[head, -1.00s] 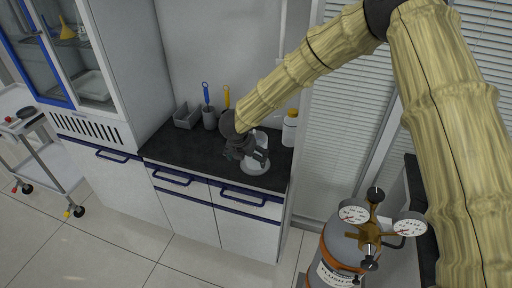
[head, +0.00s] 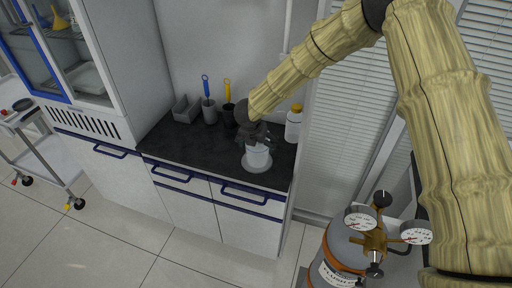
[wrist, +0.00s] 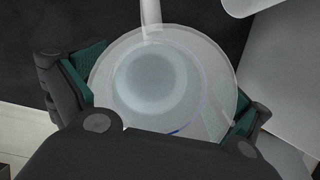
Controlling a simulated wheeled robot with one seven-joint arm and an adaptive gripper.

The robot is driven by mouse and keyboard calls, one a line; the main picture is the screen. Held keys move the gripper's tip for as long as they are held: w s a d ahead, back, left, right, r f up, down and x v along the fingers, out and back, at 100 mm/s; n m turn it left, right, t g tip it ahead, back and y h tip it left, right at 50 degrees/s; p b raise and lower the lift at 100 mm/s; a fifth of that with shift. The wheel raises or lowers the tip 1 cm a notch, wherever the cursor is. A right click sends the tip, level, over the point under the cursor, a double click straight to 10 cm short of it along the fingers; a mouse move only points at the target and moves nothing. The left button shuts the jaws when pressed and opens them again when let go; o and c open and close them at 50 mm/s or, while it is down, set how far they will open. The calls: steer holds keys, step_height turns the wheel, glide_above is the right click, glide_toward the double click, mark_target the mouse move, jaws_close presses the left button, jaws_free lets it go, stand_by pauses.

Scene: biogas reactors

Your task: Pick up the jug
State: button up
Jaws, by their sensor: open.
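The jug (head: 257,158) is a whitish, translucent vessel standing upright on a pale round base (head: 254,169) on the dark counter. In the wrist view I look down on the jug (wrist: 155,85), with its round rim below the camera and a pale handle or spout (wrist: 150,18) pointing to the top. My gripper (head: 258,140) is at the top of the jug. In the wrist view my gripper (wrist: 160,100) is open, with green-padded fingers to the left and right of the jug. Whether they touch it, I cannot tell. The gripper's body hides the jug's near edge.
A white bottle with an orange cap (head: 293,126) stands close to the right. Blue (head: 206,88) and yellow (head: 227,92) handled tools stand in dark holders behind, beside a grey bin (head: 186,110). A gas cylinder with gauges (head: 345,255) stands at front right. The counter's left front is clear.

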steer(key=shift+r, duration=0.1)
steer(key=shift+s, duration=0.2)
steer(key=c, duration=1.5)
